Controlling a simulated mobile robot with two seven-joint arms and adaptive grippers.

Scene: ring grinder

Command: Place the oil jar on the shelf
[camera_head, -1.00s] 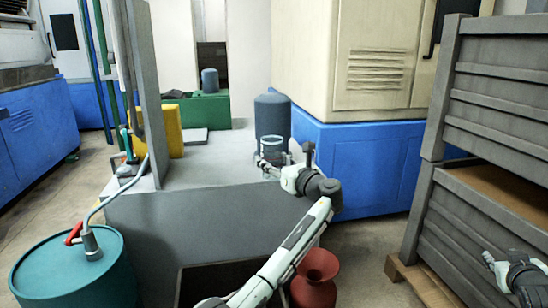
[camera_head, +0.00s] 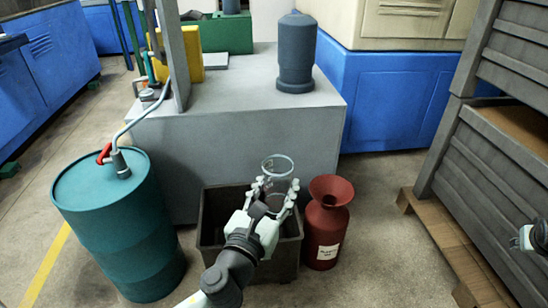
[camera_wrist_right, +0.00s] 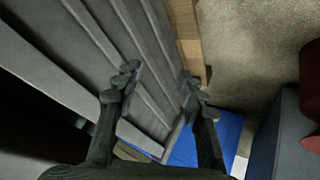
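The clear glass jar (camera_head: 278,166), which I take to be the oil jar, is in the head view at the centre, upright. My left gripper (camera_head: 275,192) is closed around its sides and holds it over a dark open bin (camera_head: 211,218), in front of the grey block-like bench (camera_head: 240,135). Which surface counts as the shelf is not clear. My right gripper (camera_head: 527,238) is at the right edge of the head view. In the right wrist view its fingers (camera_wrist_right: 157,88) are apart with nothing between them, facing the slatted grey crate.
A red funnel-mouthed can (camera_head: 325,230) stands right of the bin. A teal drum (camera_head: 115,225) with a pump stands left. A dark blue cylinder (camera_head: 296,60) stands on the bench. Stacked grey crates (camera_head: 500,165) on a pallet line the right. Floor between can and pallet is clear.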

